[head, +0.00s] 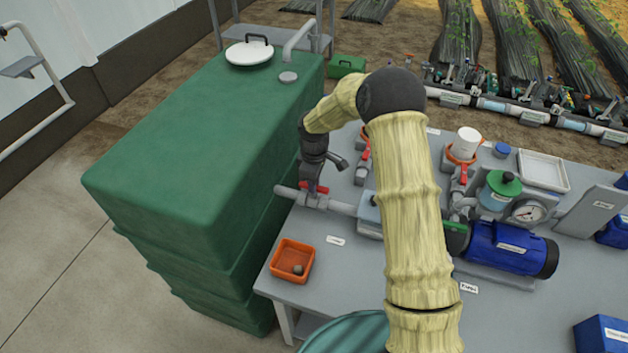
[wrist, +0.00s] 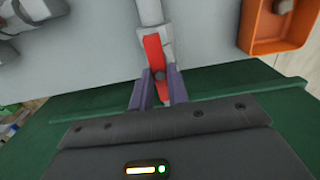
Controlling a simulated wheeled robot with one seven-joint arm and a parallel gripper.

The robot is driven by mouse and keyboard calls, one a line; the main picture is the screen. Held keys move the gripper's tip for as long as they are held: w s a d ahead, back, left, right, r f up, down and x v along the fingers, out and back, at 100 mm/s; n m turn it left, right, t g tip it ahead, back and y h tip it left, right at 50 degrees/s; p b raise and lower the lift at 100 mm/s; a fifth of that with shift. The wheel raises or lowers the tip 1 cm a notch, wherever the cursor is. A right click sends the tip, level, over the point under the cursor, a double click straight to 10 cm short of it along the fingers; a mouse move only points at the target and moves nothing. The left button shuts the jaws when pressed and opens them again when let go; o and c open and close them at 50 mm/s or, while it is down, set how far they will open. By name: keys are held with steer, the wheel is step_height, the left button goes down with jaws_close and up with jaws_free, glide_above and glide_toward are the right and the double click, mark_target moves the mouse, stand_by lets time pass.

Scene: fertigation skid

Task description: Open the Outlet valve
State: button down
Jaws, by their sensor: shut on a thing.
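A grey valve with a red lever handle (head: 314,187) sits on the pipe (head: 342,207) beside the green tank. The red handle (wrist: 154,55) also shows in the wrist view, lying roughly along the pipe. My gripper (head: 312,176) comes down over it from above. In the wrist view my gripper's two purple-grey fingers (wrist: 159,84) are on either side of the handle and shut on it. The handle's near part is partly hidden between the fingers. I cannot read the label by this valve.
The large green tank (head: 190,150) stands close to the left of my gripper. An orange tray (head: 292,260) with a small round thing lies on the grey table (head: 340,285). A blue pump (head: 510,248) and other red-handled valves (head: 462,176) stand to the right.

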steer(key=shift+r, duration=0.1)
stand_by(0.3)
steer(key=c, duration=1.4)
jaws_free()
steer(key=shift+o, duration=0.2)
step_height(320, 180, up, 17)
steer(key=b, duration=0.1)
steer(key=shift+r+b, duration=0.2)
steer(key=shift+b, duration=0.1)
